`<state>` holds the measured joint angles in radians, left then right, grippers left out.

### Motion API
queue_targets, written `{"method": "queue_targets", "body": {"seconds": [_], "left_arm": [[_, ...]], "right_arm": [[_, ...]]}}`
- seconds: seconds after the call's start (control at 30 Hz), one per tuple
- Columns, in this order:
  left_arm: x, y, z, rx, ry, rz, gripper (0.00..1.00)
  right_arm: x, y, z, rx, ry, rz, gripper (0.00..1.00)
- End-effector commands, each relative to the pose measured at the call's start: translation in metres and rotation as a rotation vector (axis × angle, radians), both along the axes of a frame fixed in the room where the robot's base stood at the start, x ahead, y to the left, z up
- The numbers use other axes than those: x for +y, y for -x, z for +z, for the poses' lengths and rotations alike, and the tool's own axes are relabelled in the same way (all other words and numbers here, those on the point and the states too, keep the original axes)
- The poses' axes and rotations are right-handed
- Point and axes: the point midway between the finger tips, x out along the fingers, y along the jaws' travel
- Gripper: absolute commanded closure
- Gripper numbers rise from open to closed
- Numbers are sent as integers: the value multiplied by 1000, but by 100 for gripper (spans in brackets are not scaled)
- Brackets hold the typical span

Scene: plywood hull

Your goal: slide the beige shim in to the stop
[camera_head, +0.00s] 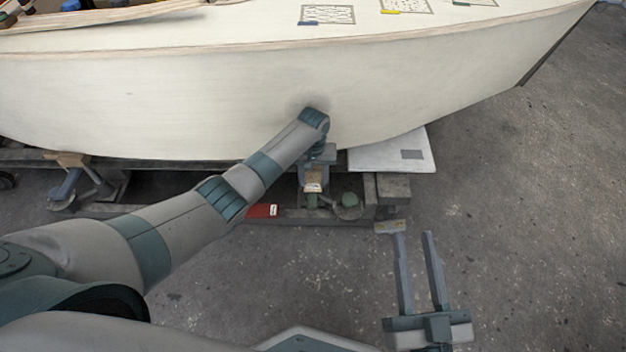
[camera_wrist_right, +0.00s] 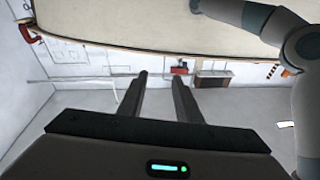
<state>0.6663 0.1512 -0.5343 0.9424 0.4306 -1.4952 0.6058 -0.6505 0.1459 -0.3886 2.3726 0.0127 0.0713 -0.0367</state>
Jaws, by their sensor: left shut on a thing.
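My left arm reaches across to the pale hull (camera_head: 200,90), and my left gripper (camera_head: 314,183) points down beside the hull's lower edge, above the cradle. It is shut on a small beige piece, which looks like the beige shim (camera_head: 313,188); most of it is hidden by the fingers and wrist. Whether the shim touches the hull or cradle, and where the stop is, I cannot tell.
The dark cradle beam (camera_head: 355,208) runs under the hull. A red box (camera_head: 262,211) and a green round item (camera_head: 349,200) are on it. A white board (camera_head: 395,155) lies to the right under the hull. The grey floor (camera_head: 530,220) at right is clear.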

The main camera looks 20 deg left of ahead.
Motion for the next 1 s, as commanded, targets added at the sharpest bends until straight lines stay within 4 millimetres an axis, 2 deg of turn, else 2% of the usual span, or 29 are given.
{"method": "queue_targets", "body": {"seconds": [1.0], "left_arm": [[4, -14, 0, 0, 0, 0, 83]], "right_arm": [[1, 20, 37, -209, -78, -4, 69]]}}
